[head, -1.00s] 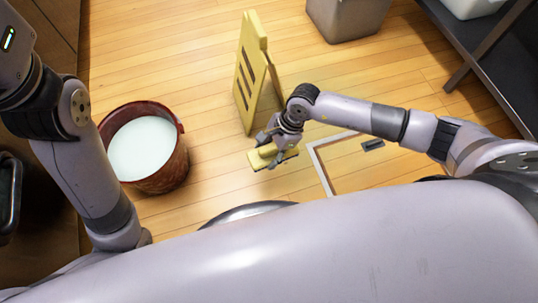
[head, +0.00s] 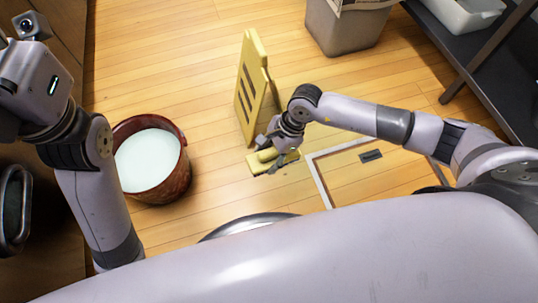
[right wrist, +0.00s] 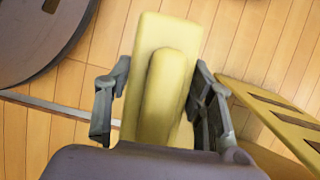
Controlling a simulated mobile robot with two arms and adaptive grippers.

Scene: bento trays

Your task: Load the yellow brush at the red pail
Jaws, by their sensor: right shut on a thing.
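The yellow brush (head: 262,160) is in my right gripper (head: 276,158), above the floor and to the right of the red pail. In the right wrist view the yellow brush (right wrist: 158,42) lies between the two fingers of my right gripper (right wrist: 160,100), which is shut on its raised handle. The red pail (head: 172,181) stands on the floor at left, filled with whitish liquid (head: 147,158). A gap of bare floor separates brush and pail. My left arm comes down at the left; its gripper is not visible.
A yellow folding floor sign (head: 252,85) stands just behind my right gripper; it also shows in the right wrist view (right wrist: 285,120). A grey bin (head: 345,30) and a dark shelf (head: 480,60) are at back right. A framed floor hatch (head: 318,178) lies right of the brush.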

